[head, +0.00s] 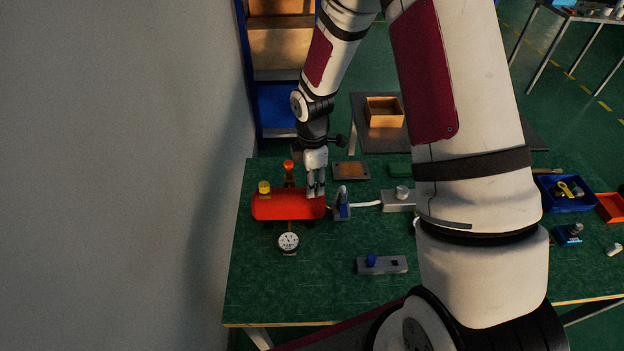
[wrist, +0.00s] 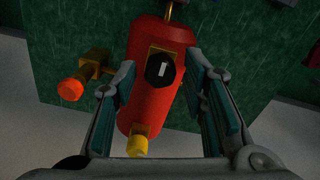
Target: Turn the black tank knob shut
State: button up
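The red tank (head: 285,208) lies on the green bench at the left in the head view. The wrist view shows the tank (wrist: 150,107) from above, with the black knob (wrist: 160,70) on a brass square base. A short white mark on the knob runs nearly along the tank. My gripper (head: 316,193) points down over the tank's right end; it hides the knob in the head view. In the wrist view, its open fingers stand either side of the knob with gaps. A yellow knob (wrist: 138,146) and a side valve with an orange cap (wrist: 70,91) are also on the tank.
A round gauge (head: 288,242) is in front of the tank. A blue-based device (head: 342,206) stands close to its right end. A grey block with a blue knob (head: 371,260) lies nearer the front. A wall rises at the left.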

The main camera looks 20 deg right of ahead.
grip_shut()
jog(key=shift+m, duration=0.4)
jog(key=m, duration=0.2)
jog(key=shift+m, duration=0.4)
jog(key=m, duration=0.3)
jog(key=shift+m, duration=0.4)
jog(key=m, duration=1)
jog(key=shift+m, duration=0.4)
